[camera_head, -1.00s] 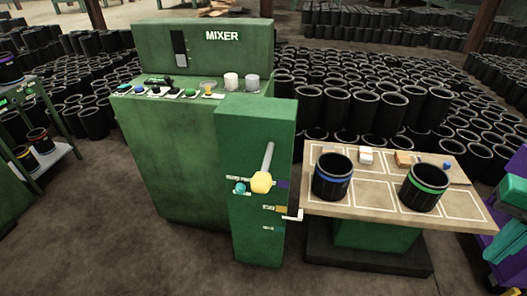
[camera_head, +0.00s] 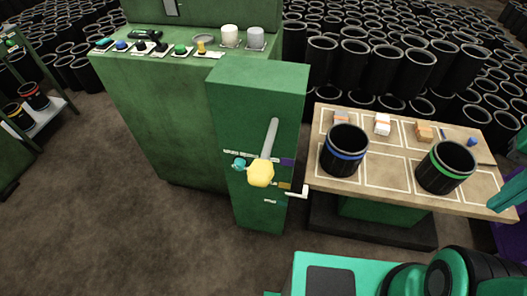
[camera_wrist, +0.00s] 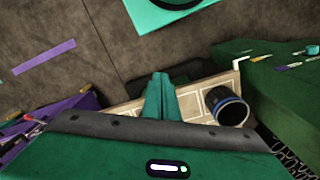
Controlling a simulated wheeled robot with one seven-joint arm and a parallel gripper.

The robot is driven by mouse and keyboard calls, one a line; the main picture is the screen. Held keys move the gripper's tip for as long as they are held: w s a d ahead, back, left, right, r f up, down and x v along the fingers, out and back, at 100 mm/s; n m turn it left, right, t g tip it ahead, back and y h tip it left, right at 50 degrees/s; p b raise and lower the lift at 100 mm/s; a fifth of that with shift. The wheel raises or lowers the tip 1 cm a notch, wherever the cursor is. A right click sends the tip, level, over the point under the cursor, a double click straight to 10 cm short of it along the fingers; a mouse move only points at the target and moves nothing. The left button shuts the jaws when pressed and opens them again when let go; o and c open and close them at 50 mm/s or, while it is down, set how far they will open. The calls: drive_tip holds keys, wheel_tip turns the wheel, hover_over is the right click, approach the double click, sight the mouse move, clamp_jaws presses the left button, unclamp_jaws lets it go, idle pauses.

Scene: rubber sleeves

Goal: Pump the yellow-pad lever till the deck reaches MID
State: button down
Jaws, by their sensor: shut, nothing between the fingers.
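The yellow pad (camera_head: 260,173) sits at the end of a grey lever (camera_head: 269,137) on the front of the green post (camera_head: 258,100). A teal knob (camera_head: 239,164) is beside it. The deck (camera_head: 388,187) is a tan board right of the post. A white L-shaped pointer (camera_head: 297,192) lies at its left edge, close to an orange mark (camera_head: 284,186) and below a purple mark (camera_head: 287,162). Mark lettering is too small to read. My gripper (camera_wrist: 160,80) is shut and empty in the wrist view, apart from the lever, with the deck (camera_wrist: 193,105) beyond it.
A blue-banded sleeve (camera_head: 345,151) and a green-banded sleeve (camera_head: 446,168) stand on the deck, with small blocks behind them. The mixer cabinet (camera_head: 170,110) is left of the post. Black sleeves crowd the background. Floor at front left (camera_head: 110,235) is clear.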

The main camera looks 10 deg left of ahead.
drive_tip(key=w+a+r+n, duration=0.3)
drive_tip(key=w+a+n, duration=0.3)
drive_tip(key=a, duration=0.3)
drive_tip(key=w+a+r+n, duration=0.4)
drive_tip(key=w+a+n, duration=0.2)
drive_tip(key=a, duration=0.3)
wheel_tip(320, 180, up, 3)
drive_tip(key=n, duration=1.2)
hover_over(262, 169)
wheel_tip(262, 169, down, 14)
drive_tip(key=shift+r, duration=0.1)
